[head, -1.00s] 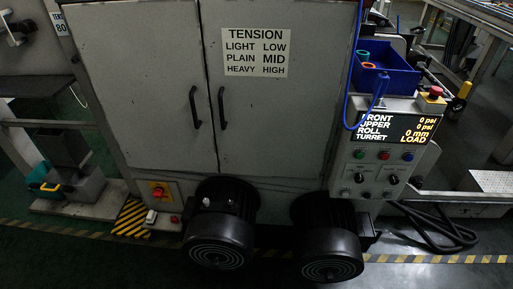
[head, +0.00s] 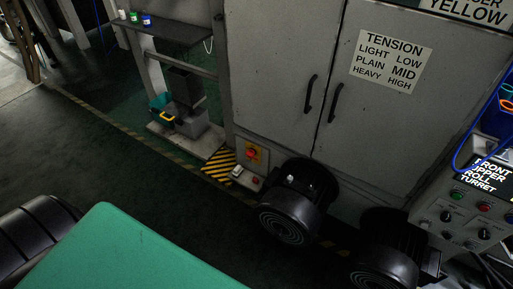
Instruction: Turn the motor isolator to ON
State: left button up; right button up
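Neither gripper shows in the head view.
Two black motors (head: 298,199) (head: 385,262) stand right of the isolator. A striped yellow-black patch (head: 219,164) lies on the floor to its left. A control panel (head: 462,212) is at the right. A green surface (head: 125,255) fills the near left. Dark floor (head: 95,165) lies open between.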

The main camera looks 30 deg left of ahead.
aim_at(250, 153)
jog(key=i+j, duration=0.1)
jog(key=j, duration=0.35)
jog(key=i+j, duration=0.1)
jog(key=j, duration=0.3)
jog(key=i+j+u, duration=0.1)
jog(key=j, duration=0.35)
jog(key=i+j, duration=0.1)
jog(key=j, duration=0.3)
jog(key=i+j, duration=0.1)
jog(key=j, duration=0.35)
jog(key=u, duration=0.05)
